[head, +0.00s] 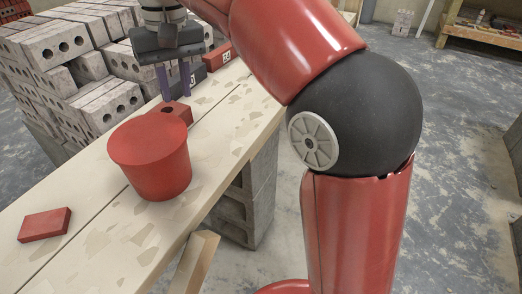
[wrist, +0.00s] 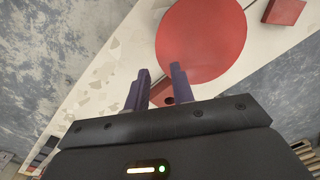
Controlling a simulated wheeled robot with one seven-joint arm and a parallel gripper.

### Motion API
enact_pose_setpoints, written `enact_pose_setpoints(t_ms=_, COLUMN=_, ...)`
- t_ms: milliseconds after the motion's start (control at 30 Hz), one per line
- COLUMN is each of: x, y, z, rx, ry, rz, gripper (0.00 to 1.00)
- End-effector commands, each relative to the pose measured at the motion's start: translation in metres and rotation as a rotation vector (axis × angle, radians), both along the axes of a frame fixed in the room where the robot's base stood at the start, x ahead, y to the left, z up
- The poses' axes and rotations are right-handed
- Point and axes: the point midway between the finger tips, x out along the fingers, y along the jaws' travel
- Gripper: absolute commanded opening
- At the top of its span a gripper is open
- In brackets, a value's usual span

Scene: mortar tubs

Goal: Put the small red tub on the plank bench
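A red tub (head: 158,165) with a smooth, flat red top stands upright on the plank bench (head: 105,238). In the wrist view the tub (wrist: 202,38) shows as a large red disc just beyond my fingertips. My gripper (head: 176,96) points down over the bench, behind the tub in the head view and apart from it. Its two purple fingers are spread with nothing held between them; they also show in the wrist view (wrist: 160,70). The pale bench (wrist: 105,72) runs diagonally there.
A red block with a dark hole (head: 177,112) lies on the bench below my fingers. A red brick (head: 45,224) lies at the near left. Numbered dark and red blocks (head: 219,57) sit farther back. Grey brick stacks (head: 85,75) stand left of the bench.

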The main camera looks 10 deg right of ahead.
Motion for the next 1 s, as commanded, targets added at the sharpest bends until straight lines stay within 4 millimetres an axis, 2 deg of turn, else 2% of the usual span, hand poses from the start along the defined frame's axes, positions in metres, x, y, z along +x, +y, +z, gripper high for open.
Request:
enact_pose_setpoints(t_ms=133, x=-0.015, y=-0.021, z=-0.003, rx=-0.007, ry=-0.051, rz=-0.035, gripper=0.24)
enact_pose_setpoints(t_ms=267, x=-0.045, y=-0.062, z=-0.017, rx=-0.015, ry=-0.149, rz=-0.104, gripper=0.24)
enact_pose_setpoints(t_ms=400, x=-0.087, y=-0.114, z=-0.049, rx=-0.012, ry=-0.271, rz=-0.192, gripper=0.24)
enact_pose_setpoints(t_ms=500, x=-0.119, y=-0.146, z=-0.079, rx=-0.005, ry=-0.349, rz=-0.248, gripper=0.24)
enact_pose_setpoints(t_ms=600, x=-0.146, y=-0.169, z=-0.109, rx=0.006, ry=-0.414, rz=-0.294, gripper=0.24)
enact_pose_setpoints(t_ms=700, x=-0.165, y=-0.182, z=-0.134, rx=0.015, ry=-0.459, rz=-0.325, gripper=0.24)
enact_pose_setpoints(t_ms=800, x=-0.175, y=-0.189, z=-0.149, rx=0.023, ry=-0.486, rz=-0.343, gripper=0.24)
enact_pose_setpoints(t_ms=1000, x=-0.179, y=-0.191, z=-0.156, rx=0.025, ry=-0.496, rz=-0.348, gripper=0.24)
